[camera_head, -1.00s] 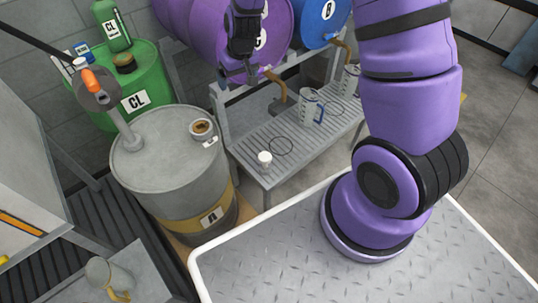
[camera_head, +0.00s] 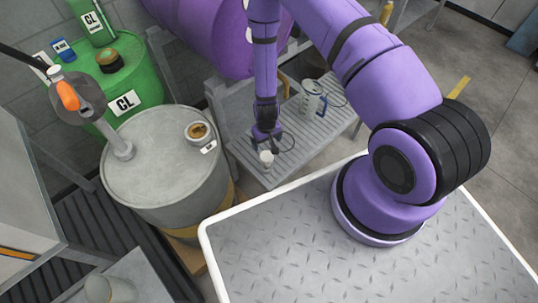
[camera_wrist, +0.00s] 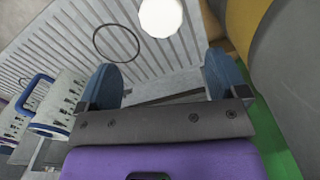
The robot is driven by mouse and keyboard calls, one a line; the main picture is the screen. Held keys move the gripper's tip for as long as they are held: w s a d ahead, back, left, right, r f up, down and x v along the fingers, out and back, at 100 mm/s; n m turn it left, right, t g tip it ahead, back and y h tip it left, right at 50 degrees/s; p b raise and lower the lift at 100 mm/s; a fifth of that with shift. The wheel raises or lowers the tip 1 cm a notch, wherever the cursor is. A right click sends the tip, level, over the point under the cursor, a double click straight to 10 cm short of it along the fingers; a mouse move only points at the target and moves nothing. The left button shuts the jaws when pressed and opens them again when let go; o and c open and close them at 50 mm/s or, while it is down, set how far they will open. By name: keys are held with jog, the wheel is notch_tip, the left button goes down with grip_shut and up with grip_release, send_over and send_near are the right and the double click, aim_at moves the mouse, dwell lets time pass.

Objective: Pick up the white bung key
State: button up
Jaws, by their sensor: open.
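A small white round-topped piece, which looks like the bung key (camera_head: 266,159), stands on the slatted grey bench. It also shows in the wrist view as a bright white disc (camera_wrist: 161,16) at the top edge, partly cut off. My gripper (camera_head: 265,146) is just above and behind it in the head view, pointing down. In the wrist view its two blue fingers (camera_wrist: 162,76) are wide apart with nothing between them. The white piece lies beyond the fingertips, roughly centred between them. I cannot tell the exact height gap.
A thin black ring (camera_wrist: 116,43) lies on the bench beside the white piece. Measuring jugs (camera_head: 313,98) stand farther along the bench. A grey drum (camera_head: 150,180) with a brown bung opening (camera_head: 198,132) is left of the bench. A purple drum (camera_head: 200,30) lies above it.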

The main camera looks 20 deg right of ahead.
aim_at(266, 155)
jog(key=shift+s+d+f, duration=0.15)
jog(key=shift+s+f, duration=0.1)
jog(key=shift+f, duration=0.6)
notch_tip(266, 155, down, 5)
jog(key=shift+r, duration=0.1)
jog(key=shift+w+a+f, duration=0.1)
jog(key=shift+a+f, duration=0.05)
jog(key=shift+f, duration=1.25)
jog(key=shift+w+a+f, duration=0.1)
jog(key=shift+a+f, duration=0.05)
jog(key=shift+f, duration=1.25)
jog(key=c, duration=1)
jog(key=shift+c, duration=0.2)
jog(key=shift+r, duration=0.1)
